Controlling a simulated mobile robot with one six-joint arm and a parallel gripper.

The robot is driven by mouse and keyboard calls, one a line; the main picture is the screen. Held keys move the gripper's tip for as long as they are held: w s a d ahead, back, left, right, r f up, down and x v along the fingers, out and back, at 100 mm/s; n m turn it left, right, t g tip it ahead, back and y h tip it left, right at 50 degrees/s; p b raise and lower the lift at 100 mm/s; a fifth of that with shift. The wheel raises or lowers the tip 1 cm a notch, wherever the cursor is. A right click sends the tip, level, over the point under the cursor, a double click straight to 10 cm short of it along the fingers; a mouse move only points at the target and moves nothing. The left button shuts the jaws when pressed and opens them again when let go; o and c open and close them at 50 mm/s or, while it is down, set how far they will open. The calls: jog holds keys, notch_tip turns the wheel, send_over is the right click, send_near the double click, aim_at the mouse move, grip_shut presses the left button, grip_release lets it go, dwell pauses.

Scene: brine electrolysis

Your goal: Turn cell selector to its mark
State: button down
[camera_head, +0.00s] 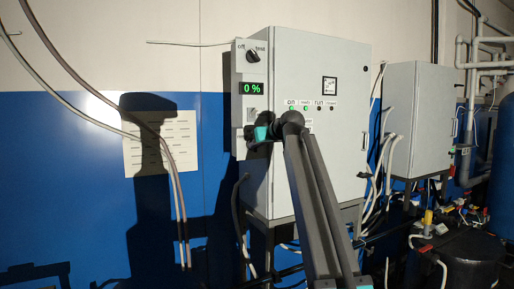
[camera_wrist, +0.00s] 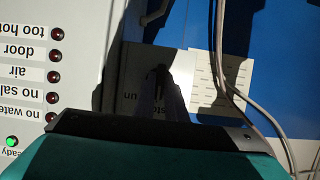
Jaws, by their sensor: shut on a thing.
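A small side panel (camera_head: 239,92) on the left of the grey cabinet carries a black knob (camera_head: 253,56) at its top, between "off" and "test". In the wrist view a dark selector knob (camera_wrist: 159,74) stands on a shadowed plate (camera_wrist: 134,76). The plate's partly hidden upside-down labels look like "stop" and "run". My gripper (camera_head: 250,134) is at the lower part of the side panel. In the wrist view its fingers (camera_wrist: 160,88) are close together and shut on this knob. Shadow and the fingers hide which way the knob points.
A green "0 %" display (camera_head: 252,88) sits below the upper knob. The cabinet door (camera_head: 335,165) has lamps, some lit green. Cables (camera_head: 180,205) hang in front of the blue wall and a white sheet (camera_head: 160,144). A second grey cabinet (camera_head: 418,120) stands to the right.

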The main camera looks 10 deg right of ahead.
jog(key=shift+f, duration=0.1)
jog(key=c, duration=1.8)
grip_release()
jog(key=shift+s, duration=0.1)
jog(key=b+v, duration=0.3)
jog(key=v, duration=1)
jog(key=shift+s+r, duration=0.25)
jog(key=shift+r, duration=0.05)
jog(key=shift+d+r, duration=0.1)
